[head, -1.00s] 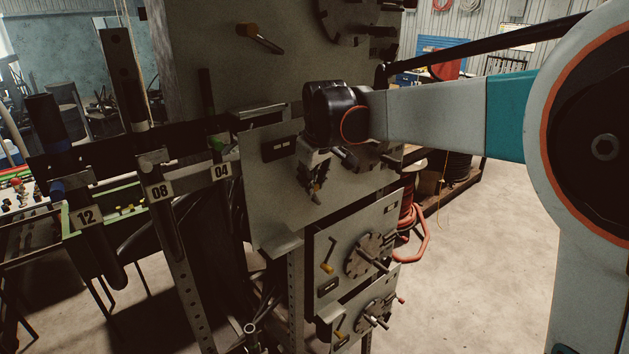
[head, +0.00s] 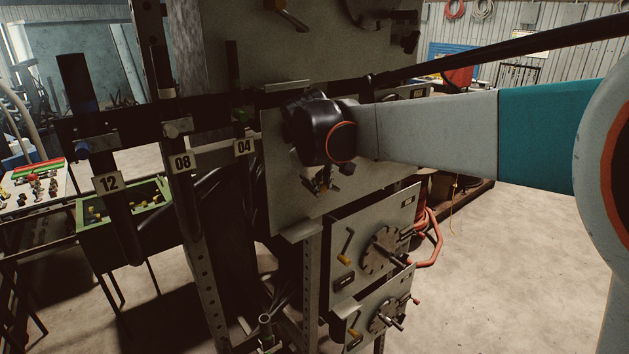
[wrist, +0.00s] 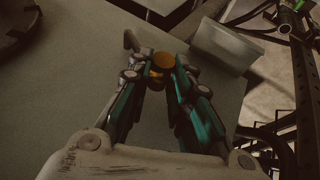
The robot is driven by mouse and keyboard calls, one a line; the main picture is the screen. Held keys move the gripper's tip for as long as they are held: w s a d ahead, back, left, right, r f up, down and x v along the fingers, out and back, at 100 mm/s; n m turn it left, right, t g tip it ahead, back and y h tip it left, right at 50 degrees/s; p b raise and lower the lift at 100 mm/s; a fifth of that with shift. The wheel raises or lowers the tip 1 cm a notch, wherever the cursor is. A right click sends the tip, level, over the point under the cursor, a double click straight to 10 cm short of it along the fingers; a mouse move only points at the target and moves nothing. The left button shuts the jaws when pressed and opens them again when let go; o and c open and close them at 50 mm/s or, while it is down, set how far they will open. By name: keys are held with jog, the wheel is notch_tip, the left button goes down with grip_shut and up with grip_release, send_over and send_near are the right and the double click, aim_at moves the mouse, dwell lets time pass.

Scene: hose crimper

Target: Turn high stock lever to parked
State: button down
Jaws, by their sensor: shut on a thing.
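My gripper (wrist: 160,75) is shut on the orange knob (wrist: 161,62) of a lever in the wrist view. The lever's grey crank arm (wrist: 131,41) shows just beyond the fingertips, against a grey panel. In the head view my gripper (head: 322,183) hangs in front of the middle grey panel (head: 290,205), below my dark wrist. My wrist and fingers hide most of this lever there, so its angle is hard to tell. No marking for the parked position is readable.
An upper panel has another orange-handled lever (head: 288,13). Lower panels carry a round dial (head: 382,252) and small yellow-tipped levers (head: 346,247). Tubes with tags 12 (head: 108,183), 08 (head: 182,162) and 04 (head: 245,147) hang at left.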

jog(key=shift+s+a+f, duration=0.1)
jog(key=shift+s+f, duration=0.2)
jog(key=shift+f, duration=0.2)
jog(key=c, duration=1.7)
grip_release()
jog(key=shift+o, duration=1.1)
jog(key=shift+a, duration=0.4)
jog(key=shift+d+r, duration=0.15)
jog(key=shift+r, duration=0.1)
